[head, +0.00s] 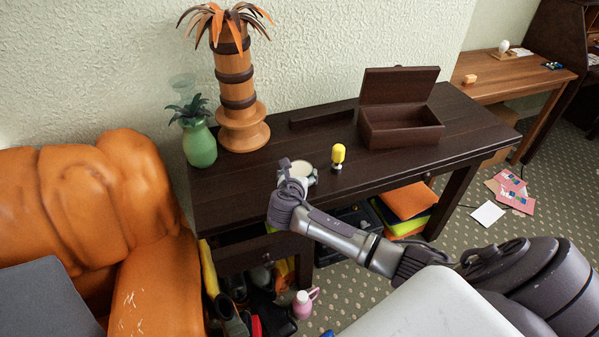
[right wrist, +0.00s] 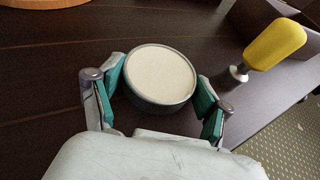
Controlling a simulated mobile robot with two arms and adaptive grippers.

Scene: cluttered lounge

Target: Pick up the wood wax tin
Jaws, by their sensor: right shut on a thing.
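The wood wax tin (right wrist: 161,76) is a round, low tin with a cream top and a grey side. In the right wrist view it sits between the two green-padded fingers of my right gripper (right wrist: 163,92), which is shut on it. In the head view the tin (head: 296,170) shows at the front part of the dark desk, at the end of my right arm. My right gripper (head: 298,181) partly covers it there. I cannot tell whether the tin touches the desk. My left gripper is not in view.
On the dark desk (head: 400,178), a yellow-headed tool (head: 338,155) stands just right of the tin. An open wooden box (head: 402,130), a palm-like wooden tower (head: 238,95) and a green vase (head: 199,145) stand behind. An orange armchair (head: 150,260) is at left.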

